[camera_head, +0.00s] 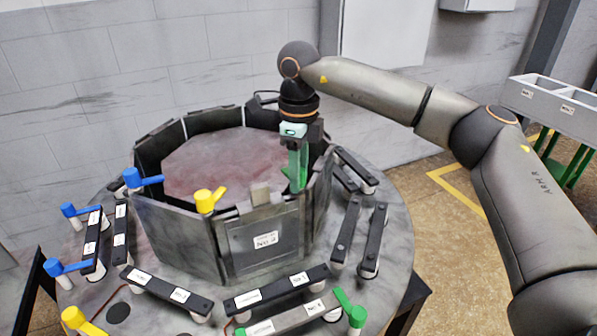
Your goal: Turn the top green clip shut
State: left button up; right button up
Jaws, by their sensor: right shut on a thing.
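The top green clip (297,177) is at the right side of the furnace's ring of upright dark panels (180,238). My right gripper (298,152) comes down over it from above and is shut on it. The gripper and wrist partly hide the clip, so its exact angle is hard to tell. Another green clip (349,306) is low on the round base plate at the front. My left gripper is not in view.
Labelled dark bars (275,287) lie around the round base plate (395,250). A grey bin (560,100) on a green stand is at the right. A wall is behind.

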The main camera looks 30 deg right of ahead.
jog(key=shift+a+r, duration=0.1)
grip_shut()
jog(key=n+p, duration=0.2)
jog(key=n, duration=0.1)
jog(key=shift+r+n, duration=0.1)
jog(key=shift+n, duration=0.3)
jog(key=n+p, duration=0.1)
jog(key=n, duration=0.3)
jog(key=shift+w+p, duration=0.1)
jog(key=shift+p, duration=0.2)
jog(key=n+p, duration=0.1)
jog(key=n, duration=0.8)
jog(key=shift+n, duration=0.3)
jog(key=shift+f+n, duration=0.2)
jog(key=shift+n, duration=0.2)
